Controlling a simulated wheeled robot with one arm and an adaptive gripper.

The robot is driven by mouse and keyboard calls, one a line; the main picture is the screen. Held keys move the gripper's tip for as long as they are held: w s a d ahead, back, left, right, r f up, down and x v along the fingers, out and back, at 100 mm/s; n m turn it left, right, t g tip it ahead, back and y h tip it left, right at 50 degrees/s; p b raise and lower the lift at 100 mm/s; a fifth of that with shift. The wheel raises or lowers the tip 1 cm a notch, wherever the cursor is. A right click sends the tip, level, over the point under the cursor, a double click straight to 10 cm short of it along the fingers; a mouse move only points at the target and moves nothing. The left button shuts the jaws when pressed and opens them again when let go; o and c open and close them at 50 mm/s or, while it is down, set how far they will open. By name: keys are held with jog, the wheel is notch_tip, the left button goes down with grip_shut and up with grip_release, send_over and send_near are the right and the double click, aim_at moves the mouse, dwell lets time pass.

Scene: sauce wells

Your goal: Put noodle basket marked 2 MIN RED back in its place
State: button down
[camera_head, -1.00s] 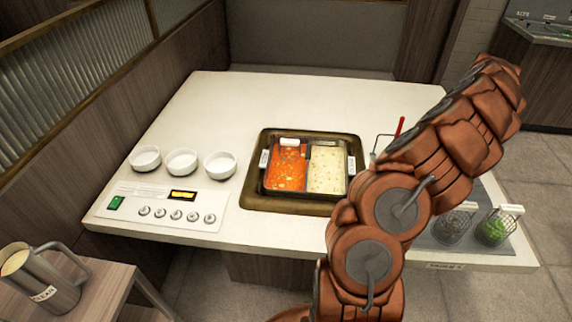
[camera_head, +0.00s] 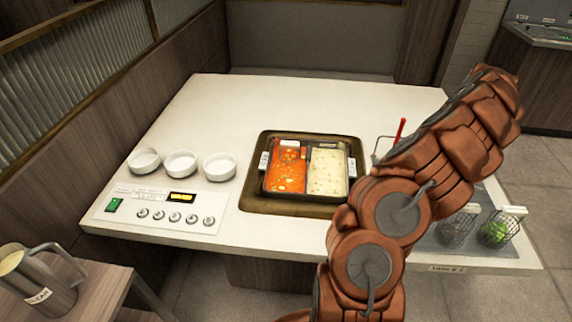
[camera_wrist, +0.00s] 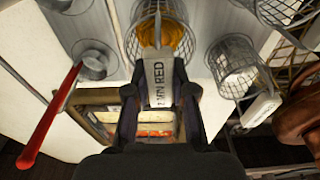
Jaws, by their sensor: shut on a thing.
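The noodle basket marked 2 MIN RED (camera_wrist: 177,38) shows in the wrist view as a wire basket with orange contents. Its white tag-like handle, lettered "MIN RED" with the first character unclear, lies between my fingers. My gripper (camera_wrist: 158,92) is shut on this handle. In the head view my arm hides the gripper and this basket. I cannot tell whether the basket hangs free or rests in a place. The two-part pot (camera_head: 352,176), with red broth at left and pale broth at right, is in the counter.
Two wire baskets, one empty-looking (camera_head: 455,230) and one with green contents (camera_head: 493,234), stand at right. A red handle (camera_head: 400,130) rises behind my arm; it also shows in the wrist view (camera_wrist: 48,120). Three white bowls (camera_head: 181,164) stand left. The counter's back is clear.

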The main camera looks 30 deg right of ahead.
jog(key=shift+f, duration=0.2)
jog(key=c, duration=0.9)
grip_release()
jog(key=shift+o, duration=0.4)
jog(key=o, duration=0.7)
jog(key=shift+r, duration=0.15)
notch_tip(320, 180, up, 11)
jog(key=shift+f+p, duration=0.15)
jog(key=shift+p, duration=1.1)
